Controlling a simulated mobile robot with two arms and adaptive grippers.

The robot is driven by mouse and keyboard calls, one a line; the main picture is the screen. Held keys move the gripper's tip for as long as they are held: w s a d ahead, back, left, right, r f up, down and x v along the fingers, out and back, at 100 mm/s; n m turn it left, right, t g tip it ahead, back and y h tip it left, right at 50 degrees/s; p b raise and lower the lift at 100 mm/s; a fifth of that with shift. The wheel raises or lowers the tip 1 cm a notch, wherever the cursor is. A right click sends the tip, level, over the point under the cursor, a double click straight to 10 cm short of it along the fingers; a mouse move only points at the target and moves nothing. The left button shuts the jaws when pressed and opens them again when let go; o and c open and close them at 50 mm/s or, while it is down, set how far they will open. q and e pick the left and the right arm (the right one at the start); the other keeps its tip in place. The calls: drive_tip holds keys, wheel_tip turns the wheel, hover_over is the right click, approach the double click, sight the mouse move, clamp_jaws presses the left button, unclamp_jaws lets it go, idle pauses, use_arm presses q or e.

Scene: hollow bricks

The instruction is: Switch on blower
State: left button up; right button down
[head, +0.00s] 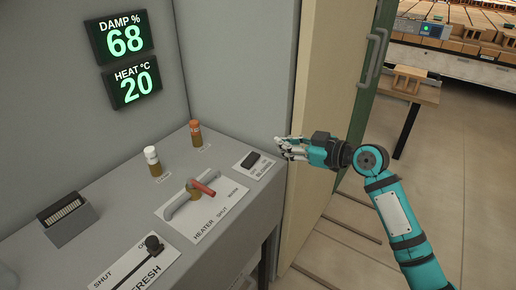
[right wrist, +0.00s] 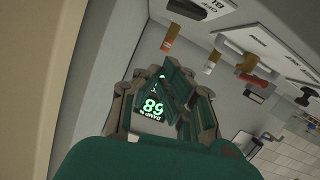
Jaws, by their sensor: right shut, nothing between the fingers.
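The blower switch (head: 250,159) is a small black rocker on a white plate (head: 262,168) marked BLOWER, at the right end of the grey console. In the right wrist view the black switch (right wrist: 188,9) is at the top edge, its plate (right wrist: 218,7) partly cut off. My right gripper (head: 282,146) is shut and empty, just right of the switch and apart from it in the head view. In the right wrist view its fingers (right wrist: 165,88) show in front of the wall displays. I cannot tell the switch's position. My left gripper is not in view.
Displays read damp 68 (head: 120,37) and heat 20 (head: 131,84). An open door (head: 330,80) stands behind my right gripper.

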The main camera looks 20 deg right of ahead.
drive_tip(key=p, duration=0.2)
hover_over(258, 157)
drive_tip(key=shift+s+a+f, duration=0.1)
drive_tip(key=shift+a+f, duration=0.1)
drive_tip(key=shift+f, duration=0.35)
drive_tip(key=shift+s+a+f, duration=0.1)
drive_tip(key=shift+a+f, duration=0.1)
drive_tip(key=shift+f, duration=0.3)
drive_tip(key=f, duration=0.2)
drive_tip(key=shift+w+d+f, duration=0.1)
drive_tip(key=shift+d+f, duration=0.15)
drive_tip(key=shift+f, duration=0.15)
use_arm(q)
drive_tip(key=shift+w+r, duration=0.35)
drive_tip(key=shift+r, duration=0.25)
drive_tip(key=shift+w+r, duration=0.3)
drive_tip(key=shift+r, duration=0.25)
use_arm(e)
drive_tip(key=shift+d+f, duration=0.15)
drive_tip(key=shift+f, duration=0.6)
